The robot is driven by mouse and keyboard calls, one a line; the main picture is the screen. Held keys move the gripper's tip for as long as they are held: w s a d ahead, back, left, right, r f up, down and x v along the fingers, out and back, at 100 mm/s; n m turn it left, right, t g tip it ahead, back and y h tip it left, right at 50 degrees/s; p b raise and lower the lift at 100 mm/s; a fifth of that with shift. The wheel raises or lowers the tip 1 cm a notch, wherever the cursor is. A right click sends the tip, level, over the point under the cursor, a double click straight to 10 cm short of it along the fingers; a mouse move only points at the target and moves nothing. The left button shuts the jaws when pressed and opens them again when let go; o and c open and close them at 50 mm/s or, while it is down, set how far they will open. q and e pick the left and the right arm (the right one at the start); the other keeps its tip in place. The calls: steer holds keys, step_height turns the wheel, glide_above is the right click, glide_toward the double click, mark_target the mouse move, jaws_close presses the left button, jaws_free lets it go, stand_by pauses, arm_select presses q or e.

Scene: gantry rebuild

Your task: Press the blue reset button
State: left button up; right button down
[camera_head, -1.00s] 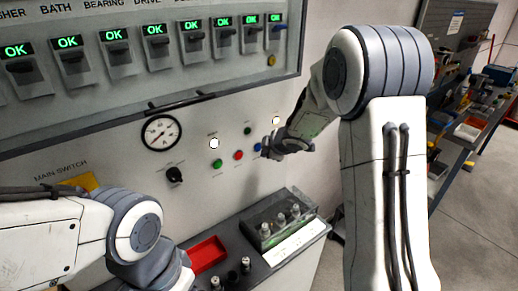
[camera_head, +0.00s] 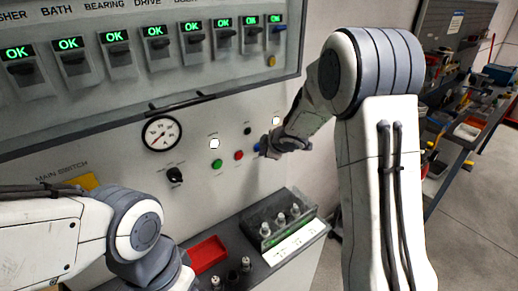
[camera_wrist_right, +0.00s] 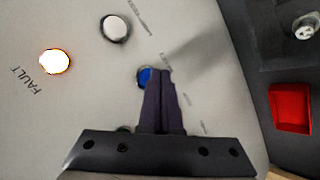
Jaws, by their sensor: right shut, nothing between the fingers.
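The blue button (camera_head: 257,147) sits on the grey panel, at the right of a row with a green and a red button. My right gripper (camera_head: 266,151) is shut and empty, with its tips at the blue button in the head view. In the right wrist view the blue button (camera_wrist_right: 144,77) shows just left of the shut fingertips (camera_wrist_right: 163,75), which cover part of it. I cannot tell whether the tips touch it. My left arm (camera_head: 136,225) is at lower left; its gripper does not show.
A white lit lamp (camera_head: 276,121) and another (camera_head: 214,143) are on the panel, near a gauge (camera_head: 162,133) and a dark knob (camera_head: 175,175). A red tray (camera_head: 207,254) and a rack (camera_head: 280,228) stand on the ledge below. Green OK displays line the cabinet above.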

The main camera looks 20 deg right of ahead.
steer(key=shift+w+a, duration=0.15)
steer(key=shift+w, duration=0.2)
stand_by(0.3)
stand_by(0.4)
steer(key=shift+s+d, duration=0.3)
steer(key=shift+s, duration=0.45)
steer(key=shift+s, duration=0.1)
steer(key=shift+s+d+b, duration=0.2)
steer(key=shift+s+d, duration=0.1)
steer(key=shift+s, duration=0.45)
steer(key=shift+s+d+b, duration=0.15)
steer(key=shift+s+d, duration=0.1)
steer(key=shift+s, duration=0.55)
steer(key=shift+s+d+b, duration=0.2)
steer(key=shift+s+d, duration=0.1)
steer(key=shift+s, duration=0.45)
